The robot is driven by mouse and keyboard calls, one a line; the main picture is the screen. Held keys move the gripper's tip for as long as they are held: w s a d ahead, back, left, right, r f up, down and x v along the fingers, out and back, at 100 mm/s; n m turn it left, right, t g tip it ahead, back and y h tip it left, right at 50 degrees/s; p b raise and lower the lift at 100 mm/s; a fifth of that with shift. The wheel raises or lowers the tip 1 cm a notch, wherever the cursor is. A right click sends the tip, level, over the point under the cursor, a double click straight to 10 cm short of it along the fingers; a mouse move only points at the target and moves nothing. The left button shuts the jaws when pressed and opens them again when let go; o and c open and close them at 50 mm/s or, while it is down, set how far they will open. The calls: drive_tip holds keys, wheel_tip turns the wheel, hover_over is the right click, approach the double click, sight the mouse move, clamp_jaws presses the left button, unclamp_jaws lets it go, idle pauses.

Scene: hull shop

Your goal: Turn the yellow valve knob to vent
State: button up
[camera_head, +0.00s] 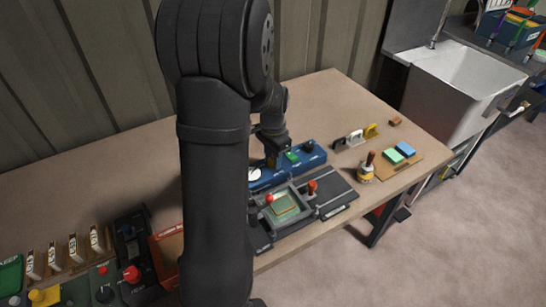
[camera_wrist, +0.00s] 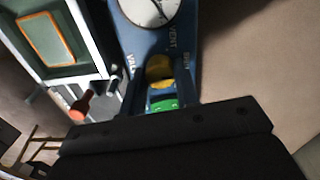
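The yellow valve knob (camera_wrist: 160,69) shows in the wrist view on a blue panel (camera_wrist: 128,38), below a white round gauge (camera_wrist: 150,8). The word VENT is printed between gauge and knob, with other labels at the knob's left and right. A green patch (camera_wrist: 165,104) lies just below the knob. My gripper (camera_head: 272,158) points down at the blue panel in the head view, beside the gauge, and hides the knob there. In the wrist view its dark body covers the bottom. The fingertips are hard to make out, so contact with the knob is unclear.
A grey unit with a green pad (camera_head: 285,204) and red-knobbed levers stands in front of the blue panel. A brush-like pot (camera_head: 366,170) and a board with sponges (camera_head: 405,165) lie right. A white sink (camera_head: 460,85) stands beyond. My arm hides part of the bench.

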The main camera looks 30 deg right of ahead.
idle(0.3)
drive_tip(key=n, duration=0.5)
drive_tip(key=shift+n, duration=0.4)
drive_tip(key=n, duration=0.5)
drive_tip(key=shift+n, duration=0.4)
drive_tip(key=o, duration=1)
drive_tip(key=shift+c, duration=0.2)
wheel_tip(320, 180, up, 18)
drive_tip(key=shift+f, duration=0.25)
